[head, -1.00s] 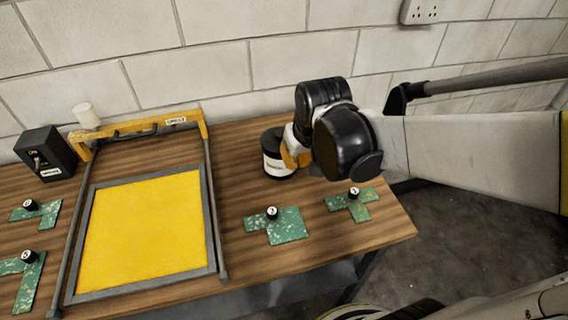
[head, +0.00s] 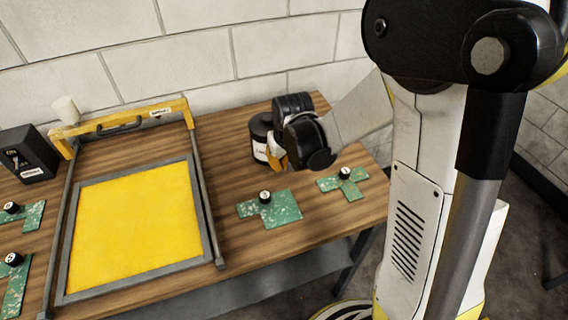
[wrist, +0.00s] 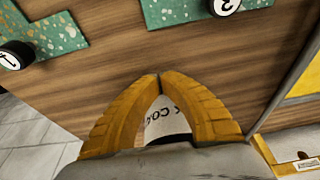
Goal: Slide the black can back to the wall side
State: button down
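The black can (head: 262,138), with a white label, stands upright on the wooden table, right of the yellow screen frame, a short way from the wall. My gripper (head: 275,152) is low at the can's front right side. In the wrist view, the two orange fingertips of my gripper (wrist: 158,78) meet, so it is shut, with nothing seen pinched between the tips. Part of the can's label (wrist: 165,123) shows through the arch between the fingers. The rest of the can is hidden there, and I cannot tell whether the fingers touch it.
The yellow screen in its grey frame (head: 211,232) lies left of the can. Green speckled pieces with numbered black knobs lie in front, one (head: 281,209) nearest the can and another (head: 350,187) to its right. The block wall (head: 190,45) is behind. A black box (head: 27,152) stands far left.

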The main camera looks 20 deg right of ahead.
jog(key=shift+w+r, duration=0.1)
jog(key=shift+w, duration=1.15)
jog(key=shift+w, duration=0.1)
jog(key=w, duration=1.9)
jog(key=shift+w+d, duration=0.15)
jog(key=shift+d, duration=0.1)
